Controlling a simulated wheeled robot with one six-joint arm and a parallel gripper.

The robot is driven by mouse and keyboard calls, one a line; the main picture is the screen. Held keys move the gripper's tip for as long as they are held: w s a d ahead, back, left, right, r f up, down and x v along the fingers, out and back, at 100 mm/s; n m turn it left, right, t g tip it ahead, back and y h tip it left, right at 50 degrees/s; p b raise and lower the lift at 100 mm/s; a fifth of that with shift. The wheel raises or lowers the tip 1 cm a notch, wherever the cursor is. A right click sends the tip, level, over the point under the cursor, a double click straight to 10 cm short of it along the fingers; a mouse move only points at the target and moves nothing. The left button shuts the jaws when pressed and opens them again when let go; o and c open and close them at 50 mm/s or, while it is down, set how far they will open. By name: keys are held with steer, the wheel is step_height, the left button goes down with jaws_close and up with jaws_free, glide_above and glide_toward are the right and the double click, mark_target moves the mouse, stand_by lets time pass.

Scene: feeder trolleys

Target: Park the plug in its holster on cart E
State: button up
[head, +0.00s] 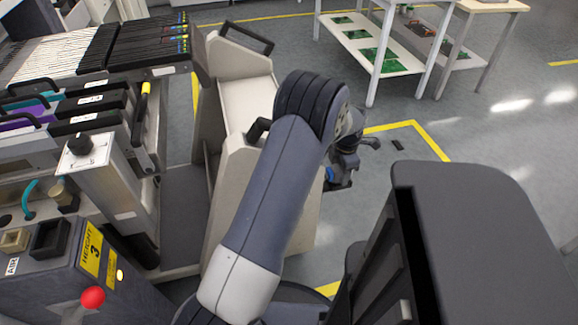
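A trolley loaded with feeders (150,45) fills the left side of the head view; I see no letter E on it. A teal cable (29,194) rises at its lower left. Beside it is a tan, round-topped fitting (62,190) in a dark base, possibly the plug, but I cannot tell. A black square socket (49,239) and a tan block (15,240) sit in front on the control box. My gripper (352,160) is partly hidden behind my arm, right of the trolley and apart from it. Its fingers and any held thing are unclear.
A beige panelled cart frame (232,190) with black handles stands between the feeders and my arm. The control box (60,275) has a red knob (93,297) and a "HEIGHT 3" label. Tables with green boards (380,60) stand behind. Grey floor (490,140) is clear at right.

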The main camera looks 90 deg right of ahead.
steer(key=o, duration=0.4)
steer(key=shift+c, duration=0.2)
step_height(320, 180, up, 11)
steer(key=shift+f+p, duration=0.1)
steer(key=shift+p, duration=0.75)
steer(key=shift+f, duration=0.1)
step_height(320, 180, down, 11)
steer(key=shift+r+b, duration=0.2)
steer(key=shift+b, duration=0.7)
steer(key=shift+r, duration=0.2)
